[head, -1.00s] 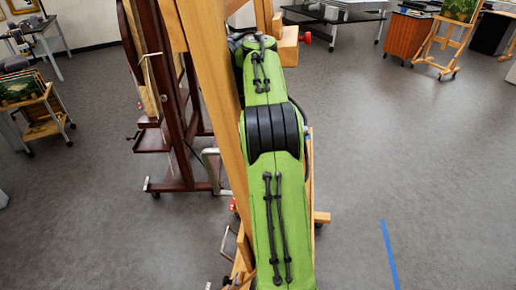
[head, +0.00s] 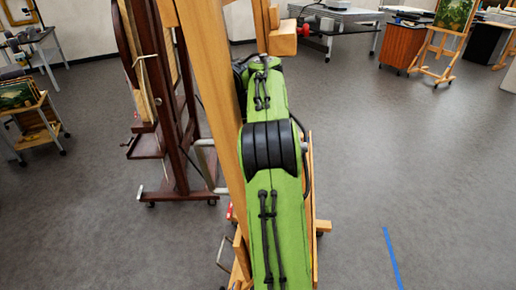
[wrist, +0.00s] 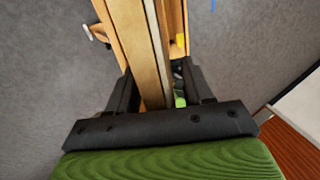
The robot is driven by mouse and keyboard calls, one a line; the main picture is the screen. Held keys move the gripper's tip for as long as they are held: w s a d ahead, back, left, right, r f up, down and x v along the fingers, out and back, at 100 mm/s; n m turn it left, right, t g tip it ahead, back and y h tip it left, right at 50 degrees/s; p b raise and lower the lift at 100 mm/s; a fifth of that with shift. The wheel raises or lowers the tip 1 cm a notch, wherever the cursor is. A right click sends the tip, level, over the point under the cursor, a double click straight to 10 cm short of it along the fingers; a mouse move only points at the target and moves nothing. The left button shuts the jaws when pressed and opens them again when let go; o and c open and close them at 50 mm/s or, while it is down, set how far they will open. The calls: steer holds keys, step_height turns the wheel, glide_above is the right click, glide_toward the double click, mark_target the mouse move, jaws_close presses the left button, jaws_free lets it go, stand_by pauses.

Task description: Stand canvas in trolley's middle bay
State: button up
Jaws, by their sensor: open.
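My gripper (wrist: 158,70) is open, its dark fingers on either side of a narrow upright piece. A thin pale strip (wrist: 157,45) runs between them beside the wooden easel (wrist: 125,40); it may be the canvas seen edge-on, but I cannot tell for sure. In the head view the easel's mast (head: 213,110) stands just left of my green arm, which hides the gripper and whatever is there. A small wooden trolley (head: 42,135) with several pictures in it stands at the far left. Its separate bays cannot be told apart.
A dark wooden easel (head: 178,185) stands close left of the near easel. A light easel with a painting (head: 455,14), an orange-brown cabinet (head: 401,44) and a grey-topped table (head: 345,15) are at the back. A blue tape strip (head: 391,257) lies on open floor at right.

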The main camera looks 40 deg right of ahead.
steer(key=shift+s+f, duration=0.1)
steer(key=shift+f, duration=0.3)
steer(key=shift+r, duration=0.1)
jaws_close()
